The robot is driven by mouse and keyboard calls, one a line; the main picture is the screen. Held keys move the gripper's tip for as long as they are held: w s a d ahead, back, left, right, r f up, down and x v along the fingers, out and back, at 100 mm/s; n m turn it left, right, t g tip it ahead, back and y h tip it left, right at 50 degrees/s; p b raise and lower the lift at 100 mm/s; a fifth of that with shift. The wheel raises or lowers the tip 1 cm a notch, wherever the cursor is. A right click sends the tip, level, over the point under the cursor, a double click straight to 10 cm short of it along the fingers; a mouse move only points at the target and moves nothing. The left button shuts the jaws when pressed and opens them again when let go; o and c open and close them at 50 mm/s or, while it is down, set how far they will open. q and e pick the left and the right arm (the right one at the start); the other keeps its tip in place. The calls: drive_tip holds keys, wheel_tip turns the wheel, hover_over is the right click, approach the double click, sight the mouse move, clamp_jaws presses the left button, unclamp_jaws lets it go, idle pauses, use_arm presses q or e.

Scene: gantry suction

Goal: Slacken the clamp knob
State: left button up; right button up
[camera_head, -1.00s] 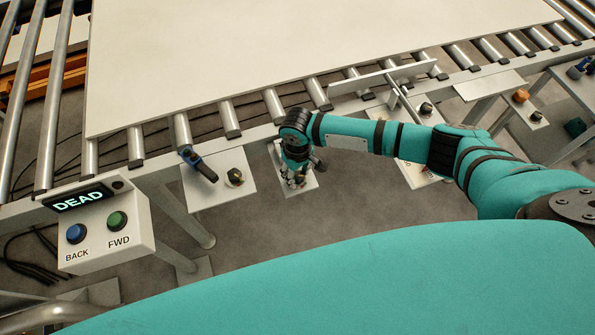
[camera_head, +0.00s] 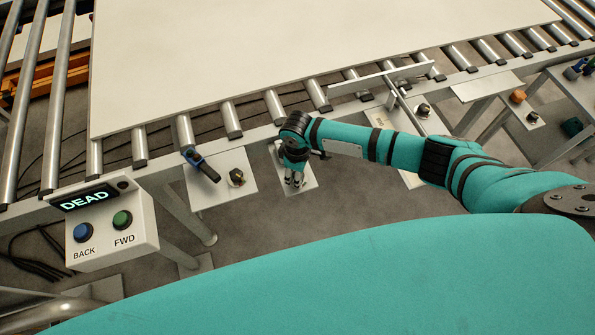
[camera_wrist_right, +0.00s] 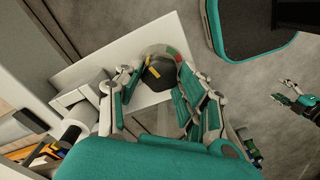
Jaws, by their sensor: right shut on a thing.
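The clamp knob (camera_wrist_right: 160,73) is dark and many-sided with a yellow mark, in the right wrist view. It stands on a white plate (camera_wrist_right: 107,48), with a green and red scale partly showing around it. My right gripper (camera_wrist_right: 155,80) has its fingers on both sides of the knob and is shut on it. In the head view my right gripper (camera_head: 295,180) points down over the same plate (camera_head: 311,182) and hides the knob. A small gripper, seemingly my left (camera_wrist_right: 285,93), shows at the right edge of the right wrist view, its fingers apart and empty.
A roller conveyor carries a large pale panel (camera_head: 300,50). A control box (camera_head: 110,225) has BACK and FWD buttons and a display reading DEAD. A blue-handled lever (camera_head: 201,165) and a black knob (camera_head: 236,177) are left of my right gripper. Another knob (camera_head: 422,111) is right.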

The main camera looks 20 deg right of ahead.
idle(0.4)
drive_tip(key=o, duration=1.2)
drive_tip(key=shift+c, duration=0.2)
wheel_tip(320, 180, up, 12)
